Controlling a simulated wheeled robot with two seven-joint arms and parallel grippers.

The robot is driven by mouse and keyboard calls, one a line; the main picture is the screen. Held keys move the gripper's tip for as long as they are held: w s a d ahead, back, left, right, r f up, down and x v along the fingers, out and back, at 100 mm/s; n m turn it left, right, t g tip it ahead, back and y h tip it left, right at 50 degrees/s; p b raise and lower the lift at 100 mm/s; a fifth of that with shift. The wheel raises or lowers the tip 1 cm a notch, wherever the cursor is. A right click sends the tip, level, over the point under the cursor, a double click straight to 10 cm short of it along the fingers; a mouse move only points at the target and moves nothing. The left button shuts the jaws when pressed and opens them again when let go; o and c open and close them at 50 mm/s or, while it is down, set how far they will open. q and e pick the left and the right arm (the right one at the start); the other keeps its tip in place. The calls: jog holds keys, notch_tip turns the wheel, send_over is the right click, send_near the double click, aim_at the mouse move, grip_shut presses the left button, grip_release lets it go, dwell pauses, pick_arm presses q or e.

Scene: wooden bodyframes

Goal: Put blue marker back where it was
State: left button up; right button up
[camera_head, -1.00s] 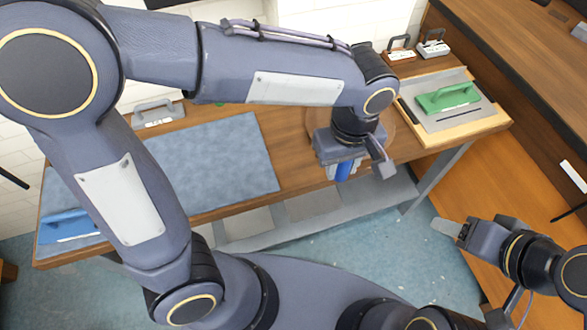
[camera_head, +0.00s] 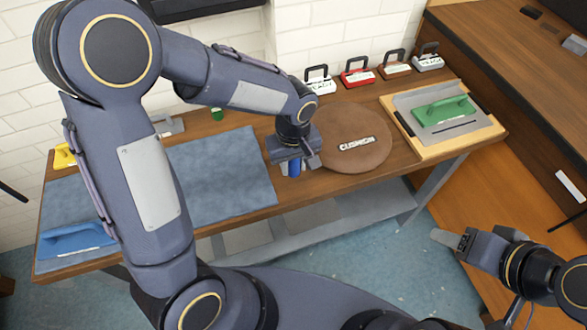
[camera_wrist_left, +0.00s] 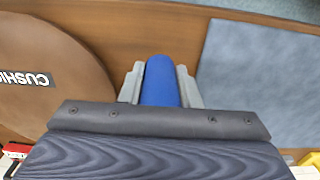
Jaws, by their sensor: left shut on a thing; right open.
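The blue marker (camera_head: 294,168) is held in my left gripper (camera_head: 292,160), above the wooden table between the round brown cushion and the blue-grey mat. In the left wrist view the blue marker (camera_wrist_left: 161,82) sits between the two grey fingers of the left gripper (camera_wrist_left: 161,88), which touch it on both sides. Its lower end is hidden by the gripper body there. My right gripper (camera_head: 452,240) is open and empty, low at the right, away from the table top.
The cushion (camera_head: 352,153) lies right of the left gripper; the mat (camera_head: 225,175) lies left. A small green object (camera_head: 217,114) stands behind the mat. Several handled blocks line the back, including a red one (camera_head: 357,76). A tray with a green tool (camera_head: 444,110) is at right.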

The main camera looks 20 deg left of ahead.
aim_at(293, 172)
pick_arm(q)
jog(key=shift+f, duration=1.5)
jog(key=shift+f+b, duration=0.2)
jog(key=shift+b, duration=0.1)
jog(key=o, duration=1)
jog(key=shift+r, duration=0.1)
